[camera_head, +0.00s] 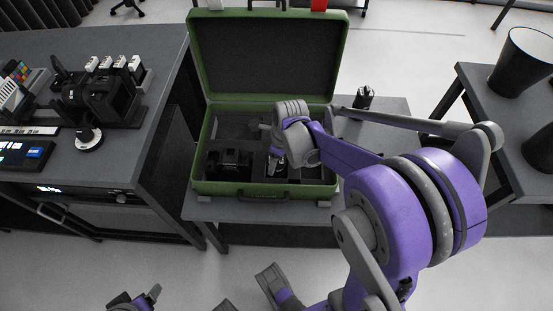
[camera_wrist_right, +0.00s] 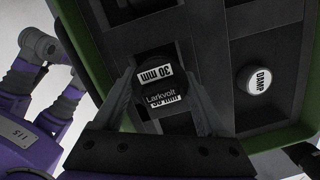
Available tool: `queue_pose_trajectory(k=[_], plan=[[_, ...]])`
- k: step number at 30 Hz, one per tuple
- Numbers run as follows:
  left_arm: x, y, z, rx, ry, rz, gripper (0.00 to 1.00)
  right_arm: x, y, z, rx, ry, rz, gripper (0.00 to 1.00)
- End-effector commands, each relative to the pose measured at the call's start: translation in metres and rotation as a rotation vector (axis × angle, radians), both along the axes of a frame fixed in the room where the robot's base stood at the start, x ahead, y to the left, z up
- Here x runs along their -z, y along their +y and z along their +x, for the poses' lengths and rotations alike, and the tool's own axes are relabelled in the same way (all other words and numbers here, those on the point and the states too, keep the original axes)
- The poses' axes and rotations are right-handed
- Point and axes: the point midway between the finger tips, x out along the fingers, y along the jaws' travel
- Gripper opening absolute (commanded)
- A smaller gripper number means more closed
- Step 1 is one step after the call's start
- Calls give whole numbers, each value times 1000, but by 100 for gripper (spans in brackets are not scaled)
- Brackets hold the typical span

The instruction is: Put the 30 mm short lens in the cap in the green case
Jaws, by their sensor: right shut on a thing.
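The green case (camera_head: 260,100) stands open on a low grey table, lid up at the back. My right gripper (camera_head: 278,168) reaches down into its right part. In the right wrist view my right gripper (camera_wrist_right: 166,98) is shut on the dark round 30 mm lens (camera_wrist_right: 160,96), which carries white "30 mm" labels and the name Larkvolt. It is held at a dark compartment of the case; I cannot tell whether it touches the bottom. No separate cap can be made out. My left gripper (camera_head: 140,299) shows partly at the bottom edge; its jaw state is unclear.
A round thing with a white "DAMP" label (camera_wrist_right: 260,80) sits in a neighbouring compartment. A black item (camera_head: 230,164) fills the case's left front. Camera gear (camera_head: 103,95) crowds the left bench. A small black object (camera_head: 364,97) stands right of the case.

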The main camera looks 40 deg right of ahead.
Motion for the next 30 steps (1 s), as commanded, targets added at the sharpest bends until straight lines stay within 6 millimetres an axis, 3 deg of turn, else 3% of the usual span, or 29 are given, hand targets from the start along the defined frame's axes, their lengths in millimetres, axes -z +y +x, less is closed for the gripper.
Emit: queue_pose_trajectory(k=[30], plan=[[14, 0, 0, 0, 5, 0, 80, 15, 0, 0, 0, 0, 0, 0]])
